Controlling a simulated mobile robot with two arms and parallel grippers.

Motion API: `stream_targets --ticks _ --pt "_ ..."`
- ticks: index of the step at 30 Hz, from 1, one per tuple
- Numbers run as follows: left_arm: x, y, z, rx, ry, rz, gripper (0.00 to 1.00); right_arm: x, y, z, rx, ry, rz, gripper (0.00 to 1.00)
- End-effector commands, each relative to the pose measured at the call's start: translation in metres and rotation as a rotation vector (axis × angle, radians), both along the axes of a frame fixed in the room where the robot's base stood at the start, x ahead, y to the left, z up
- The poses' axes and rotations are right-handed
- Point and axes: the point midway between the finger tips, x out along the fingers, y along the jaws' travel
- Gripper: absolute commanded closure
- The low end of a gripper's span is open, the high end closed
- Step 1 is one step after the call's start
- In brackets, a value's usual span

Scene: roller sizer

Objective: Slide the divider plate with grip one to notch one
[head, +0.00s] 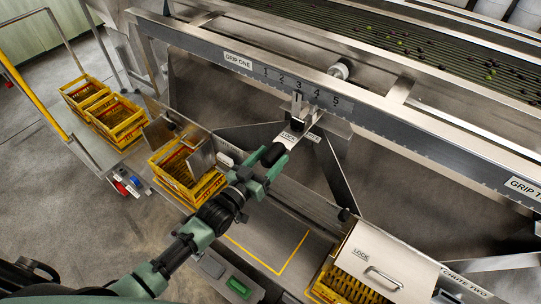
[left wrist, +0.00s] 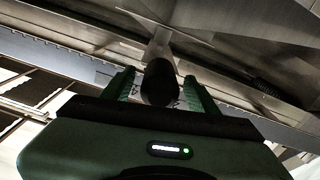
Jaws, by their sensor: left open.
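The steel scale rail (head: 400,130) carries the GRIP ONE label (head: 238,61) and notch numbers 1 to 5. A steel bracket with a LOCK label (head: 289,136) hangs on the rail, its upright (head: 297,103) below number 3. A black knob (head: 273,154) sits at the bracket's near end; it shows in the left wrist view (left wrist: 160,82). My left gripper (head: 268,164) is open, with the knob between its fingers in the wrist view (left wrist: 160,92). Contact cannot be told. I cannot make out the divider plate for certain. My right gripper is not seen.
Rollers with small fruit (head: 400,40) run behind the rail. A yellow crate (head: 178,186) stands left of my arm; more crates (head: 118,118) sit farther left. A LOCK-labelled steel cover (head: 385,255) is at lower right. A yellow-outlined shelf patch (head: 275,248) is empty.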

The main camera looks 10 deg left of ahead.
Motion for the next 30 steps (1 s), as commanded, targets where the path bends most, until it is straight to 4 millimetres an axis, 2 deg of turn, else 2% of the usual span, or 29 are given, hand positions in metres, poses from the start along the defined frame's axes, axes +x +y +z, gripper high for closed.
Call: stream_targets --ticks 9,10,16,23,26,30 --pt "0.004 -0.002 0.0 0.0 0.001 0.0 0.41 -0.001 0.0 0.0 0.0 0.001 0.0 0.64" --pt "0.004 -0.002 0.0 0.0 0.001 0.0 0.44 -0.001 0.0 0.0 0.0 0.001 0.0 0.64" --pt "0.004 -0.002 0.0 0.0 0.001 0.0 0.99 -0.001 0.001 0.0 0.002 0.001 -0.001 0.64" --pt "0.005 0.001 -0.001 0.002 0.0 0.0 1.0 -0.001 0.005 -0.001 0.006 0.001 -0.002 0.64" --pt "0.011 0.016 -0.003 0.007 -0.002 0.0 1.0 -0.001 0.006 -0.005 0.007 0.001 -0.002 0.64" --pt "0.026 0.052 -0.005 0.013 -0.003 0.001 1.0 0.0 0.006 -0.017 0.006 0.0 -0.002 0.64"
